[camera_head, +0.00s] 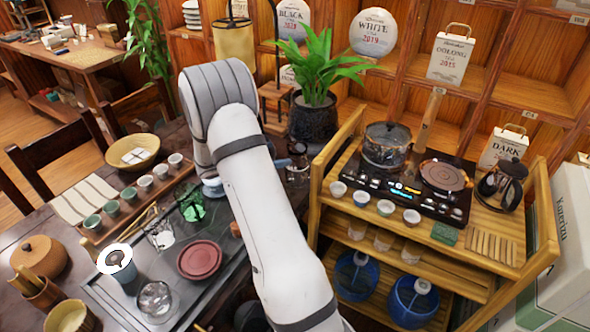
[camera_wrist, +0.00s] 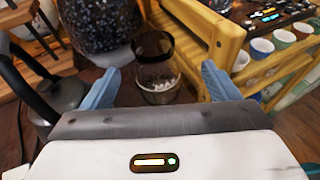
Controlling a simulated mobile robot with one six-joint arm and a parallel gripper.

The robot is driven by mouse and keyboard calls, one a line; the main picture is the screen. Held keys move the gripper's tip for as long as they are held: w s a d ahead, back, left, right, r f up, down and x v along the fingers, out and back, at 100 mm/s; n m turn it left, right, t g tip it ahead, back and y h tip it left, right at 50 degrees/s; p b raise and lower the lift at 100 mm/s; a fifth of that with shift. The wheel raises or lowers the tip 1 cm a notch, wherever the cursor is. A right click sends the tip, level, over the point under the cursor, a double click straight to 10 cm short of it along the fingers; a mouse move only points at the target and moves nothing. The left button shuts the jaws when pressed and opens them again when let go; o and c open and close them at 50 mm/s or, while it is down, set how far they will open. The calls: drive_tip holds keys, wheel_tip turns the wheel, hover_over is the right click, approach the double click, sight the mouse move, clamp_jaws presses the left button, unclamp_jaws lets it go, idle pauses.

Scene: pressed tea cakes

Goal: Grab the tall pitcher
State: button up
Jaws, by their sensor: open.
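A tall clear glass vessel with a dark upper part, which looks like the tall pitcher (camera_wrist: 157,84), stands upright on the dark table in the wrist view. It is ahead of and between the two blue fingers of my gripper (camera_wrist: 160,70). The fingers are wide apart, with a visible gap on each side of the glass. In the head view the same glass seems to show (camera_head: 298,160) just right of my arm, beside the plant pot. There my arm hides most of my gripper; only a bit of blue shows at its left edge.
A speckled black plant pot (camera_wrist: 98,22) stands close behind and left of the glass. A wooden shelf cart (camera_wrist: 226,45) rises close on the right, with cups and a hot plate (camera_head: 440,177). A tea tray (camera_head: 120,300) with glassware lies left of my arm.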

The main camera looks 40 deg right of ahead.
sight(304, 147)
drive_tip(key=p+x, duration=0.1)
drive_tip(key=x, duration=0.7)
drive_tip(key=p+x, duration=0.1)
drive_tip(key=x, duration=0.3)
drive_tip(key=shift+w+d+r+p, duration=0.1)
drive_tip(key=shift+w+d+p, duration=0.05)
drive_tip(key=shift+w+p, duration=0.2)
drive_tip(key=shift+c, duration=0.3)
drive_tip(key=c, duration=1.6)
